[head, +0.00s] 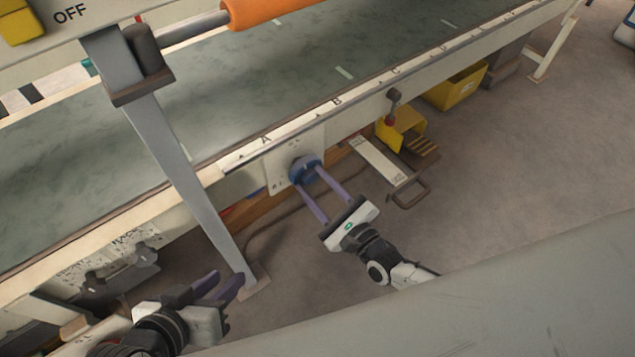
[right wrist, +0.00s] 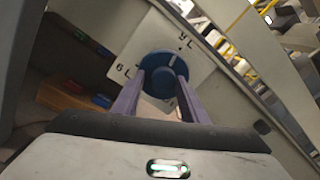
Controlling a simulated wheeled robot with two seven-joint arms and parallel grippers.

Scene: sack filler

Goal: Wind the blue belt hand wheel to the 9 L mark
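The blue hand wheel (right wrist: 180,66) sits on a white plate (right wrist: 204,47) on the machine's side. It also shows in the head view (head: 303,167). In the right wrist view, a pale line on the wheel points up toward a dot near the top mark. The 9 L mark (right wrist: 122,70) is left of the wheel. My right gripper (head: 308,180) reaches the wheel with its fingers apart, one on each side of the hub (right wrist: 160,83); I see no clear grip. My left gripper (head: 223,283) is open and empty at the lower left, away from the wheel.
A grey post (head: 180,160) stands between my left gripper and the wheel. The lettered conveyor edge (head: 360,88) runs above the wheel. A red-knobbed lever (head: 391,108), a yellow pedal housing (head: 402,130) and a yellow bin (head: 455,88) are to the right.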

